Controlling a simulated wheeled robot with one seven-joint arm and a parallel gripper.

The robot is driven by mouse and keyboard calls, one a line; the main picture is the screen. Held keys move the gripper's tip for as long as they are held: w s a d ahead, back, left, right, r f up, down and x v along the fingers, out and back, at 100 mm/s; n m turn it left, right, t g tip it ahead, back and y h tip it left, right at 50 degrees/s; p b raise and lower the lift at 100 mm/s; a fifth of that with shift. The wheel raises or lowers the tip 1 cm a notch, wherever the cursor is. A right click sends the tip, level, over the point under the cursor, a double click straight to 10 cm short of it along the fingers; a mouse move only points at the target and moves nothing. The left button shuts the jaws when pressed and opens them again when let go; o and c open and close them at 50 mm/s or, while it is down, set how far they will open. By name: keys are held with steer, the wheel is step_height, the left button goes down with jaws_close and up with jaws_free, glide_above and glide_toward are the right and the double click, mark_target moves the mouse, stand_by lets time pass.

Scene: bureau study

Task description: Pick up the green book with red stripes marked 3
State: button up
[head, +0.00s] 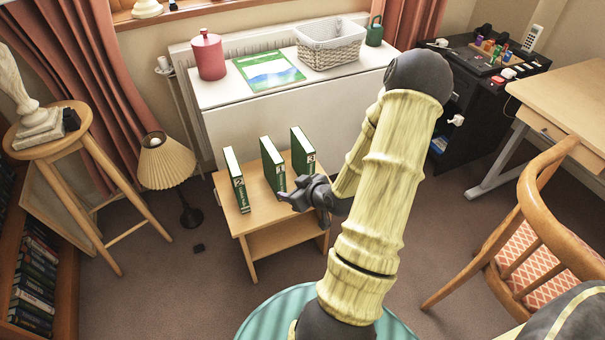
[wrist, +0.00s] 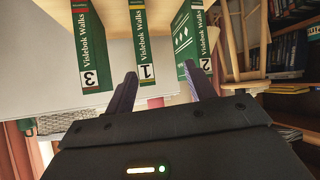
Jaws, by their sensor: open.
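The green book marked 3 (wrist: 90,45) shows its spine at the left of the wrist view, which appears upside down. In the head view it is the rightmost book (head: 303,152) standing on the small wooden table. The book marked 1 (wrist: 143,45) is in the middle and the book marked 2 (wrist: 190,45) is at the other end. My gripper (head: 290,196) is open and empty in front of the books. In the wrist view its fingers (wrist: 160,88) are spread, with book 1 appearing between them and book 3 to the left of them.
The small wooden table (head: 262,213) has gaps between the upright books. Behind it is a white cabinet (head: 245,135) bearing a red canister (head: 208,55) and a basket (head: 330,44). A lamp (head: 166,162) stands to the left and a wooden chair (head: 520,220) to the right.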

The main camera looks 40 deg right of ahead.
mark_target(309, 171)
steer(key=s+d+f+m+t+h+b, duration=0.4)
steer(key=d+f+t+h+b, duration=0.1)
steer(key=d+f+b, duration=0.3)
steer(key=d+t+b, duration=0.1)
steer(key=b, duration=0.1)
steer(key=shift+s+d+b, duration=0.15)
steer(key=shift+s+b, duration=0.1)
steer(key=shift+b, duration=0.05)
steer(key=shift+f, duration=0.1)
steer(key=b+x, duration=0.3)
steer(key=x, duration=0.9)
steer(key=shift+b, duration=0.3)
steer(key=shift+w+r, duration=0.15)
steer(key=shift+r, duration=0.1)
